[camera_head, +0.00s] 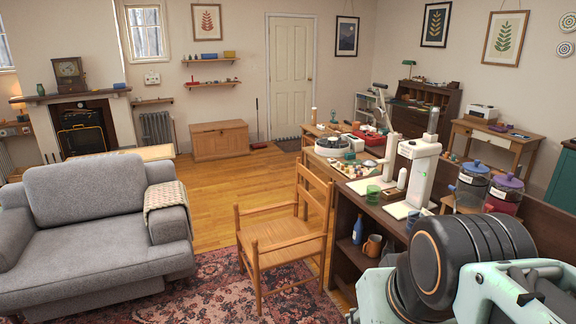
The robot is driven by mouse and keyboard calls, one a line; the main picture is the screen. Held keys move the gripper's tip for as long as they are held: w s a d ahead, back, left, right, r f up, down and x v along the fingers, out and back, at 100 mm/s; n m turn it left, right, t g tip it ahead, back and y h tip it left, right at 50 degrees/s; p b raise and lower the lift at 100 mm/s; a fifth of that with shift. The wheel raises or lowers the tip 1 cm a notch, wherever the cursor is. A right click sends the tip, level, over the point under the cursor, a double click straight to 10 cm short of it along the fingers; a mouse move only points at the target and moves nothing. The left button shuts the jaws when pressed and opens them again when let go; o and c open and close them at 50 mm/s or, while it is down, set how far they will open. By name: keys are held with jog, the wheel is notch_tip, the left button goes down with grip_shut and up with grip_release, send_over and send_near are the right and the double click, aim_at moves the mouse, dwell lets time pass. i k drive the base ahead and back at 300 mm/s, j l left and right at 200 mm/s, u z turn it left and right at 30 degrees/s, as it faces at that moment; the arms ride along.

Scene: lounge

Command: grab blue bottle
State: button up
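A small blue bottle (358,230) stands upright on the shelf inside the open side of the brown wooden counter. It is to the left of a brown mug (373,246) on the same shelf. My arm fills the lower right corner, to the right of the bottle and nearer to the camera. I cannot make out my gripper's fingertips, so I cannot see whether they hold anything. Nothing is touching the bottle that I can see.
A wooden armchair (283,235) stands just left of the counter. The countertop (350,182) carries a white machine (424,170), a green cup (373,194) and two lidded jars. A grey sofa (90,220) is at the left. Wooden floor (222,205) is clear behind the chair.

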aim_at(358, 229)
jog(key=i, duration=0.6)
jog(key=i+j+z, duration=0.15)
jog(key=i, duration=0.45)
jog(key=i+j+z, duration=0.1)
jog(key=i+z, duration=0.25)
jog(key=i+j+z, duration=0.3)
jog(key=i, duration=0.2)
